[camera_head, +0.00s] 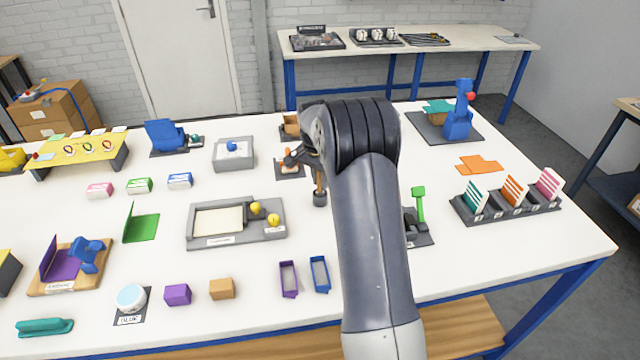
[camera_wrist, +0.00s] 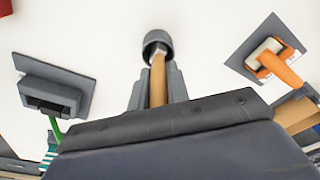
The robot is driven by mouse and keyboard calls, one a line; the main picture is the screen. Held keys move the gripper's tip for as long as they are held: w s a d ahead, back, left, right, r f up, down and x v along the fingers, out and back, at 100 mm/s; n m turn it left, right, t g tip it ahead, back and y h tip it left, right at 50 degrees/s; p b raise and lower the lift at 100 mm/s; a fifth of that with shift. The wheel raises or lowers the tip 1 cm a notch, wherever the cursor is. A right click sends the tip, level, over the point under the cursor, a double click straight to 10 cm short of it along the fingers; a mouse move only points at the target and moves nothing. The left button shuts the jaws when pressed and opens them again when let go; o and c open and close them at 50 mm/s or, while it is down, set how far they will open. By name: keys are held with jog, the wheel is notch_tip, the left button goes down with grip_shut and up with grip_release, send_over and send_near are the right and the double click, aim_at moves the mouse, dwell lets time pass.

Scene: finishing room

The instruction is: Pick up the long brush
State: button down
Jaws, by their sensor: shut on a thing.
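The long brush has a slim wooden handle (camera_head: 320,178) with a dark round end (camera_head: 320,199) pointing down over the white table. In the wrist view the wooden handle (camera_wrist: 158,80) runs between the grey fingers of my gripper (camera_wrist: 158,88), and the dark round end (camera_wrist: 157,43) lies beyond the fingertips. My gripper is shut on the handle. In the head view my arm hides most of the gripper. I cannot tell whether the dark end touches the table, or whether it is the brush's head or a holder.
An orange-handled tool (camera_wrist: 280,68) on a dark mat lies to the right in the wrist view. A dark stand with a green-handled tool (camera_head: 419,200) is right of my arm. A grey tray (camera_head: 200,240) with yellow knobs is left. A card rack (camera_head: 500,210) stands right.

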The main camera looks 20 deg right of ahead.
jog(key=shift+r, duration=0.1)
notch_tip(320, 180, up, 10)
jog(key=shift+f+b, duration=0.1)
jog(key=shift+b, duration=0.6)
